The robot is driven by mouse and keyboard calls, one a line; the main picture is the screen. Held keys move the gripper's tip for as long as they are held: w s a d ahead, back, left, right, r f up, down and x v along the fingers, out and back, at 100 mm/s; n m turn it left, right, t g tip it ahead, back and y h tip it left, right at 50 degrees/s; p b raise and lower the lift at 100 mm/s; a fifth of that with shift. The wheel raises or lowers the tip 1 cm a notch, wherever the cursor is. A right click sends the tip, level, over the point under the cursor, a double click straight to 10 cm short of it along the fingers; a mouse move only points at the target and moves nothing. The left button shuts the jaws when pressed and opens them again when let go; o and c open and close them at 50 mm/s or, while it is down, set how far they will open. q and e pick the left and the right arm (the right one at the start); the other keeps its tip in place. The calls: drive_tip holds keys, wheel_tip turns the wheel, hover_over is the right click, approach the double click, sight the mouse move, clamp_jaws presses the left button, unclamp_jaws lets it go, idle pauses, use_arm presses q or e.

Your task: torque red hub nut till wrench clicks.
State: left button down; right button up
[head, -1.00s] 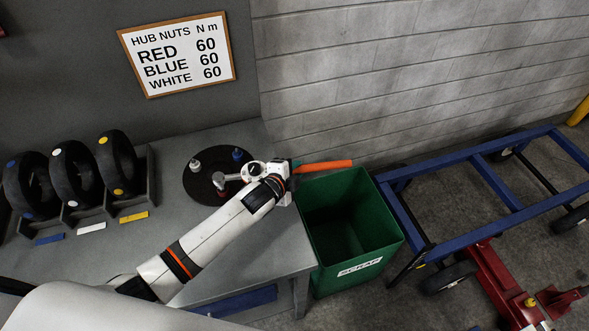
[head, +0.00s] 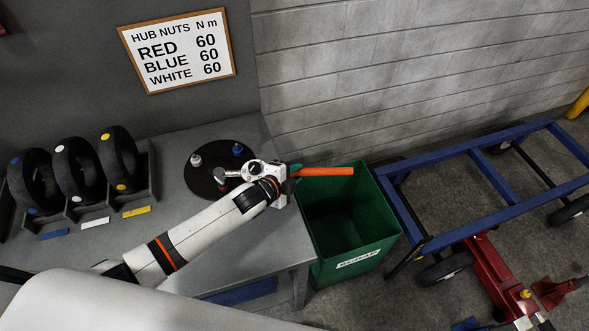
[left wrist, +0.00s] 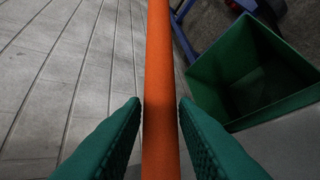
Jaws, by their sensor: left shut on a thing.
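The torque wrench has an orange handle (head: 325,171) and a metal shaft; its head end is over the red hub nut (head: 222,189) on the dark round hub plate (head: 206,187). The red nut shows only partly under the wrench end. My left gripper (head: 286,178) is shut on the wrench, and the orange handle sticks out past it to the right. In the left wrist view my left gripper's green fingers (left wrist: 160,115) stand on both sides of the orange handle (left wrist: 160,60). My right gripper is not in view.
A white nut (head: 196,160) and a blue nut (head: 237,149) stand on the plate. A green scrap bin (head: 355,235) is beside the bench under the handle's far end. Wheels stand in a rack (head: 75,205) at left. A blue cart frame (head: 465,160) is at right.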

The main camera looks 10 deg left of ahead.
use_arm(q)
drive_tip(key=shift+s+d, duration=0.2)
drive_tip(key=shift+w, duration=0.1)
drive_tip(key=shift+a+r, duration=0.1)
drive_tip(key=shift+w+r+p, duration=0.15)
drive_tip(key=shift+r+p, duration=0.15)
drive_tip(key=shift+r, duration=0.1)
drive_tip(key=shift+a+r+p, duration=0.1)
drive_tip(key=shift+r+p, duration=1.9)
drive_tip(key=shift+r, duration=0.15)
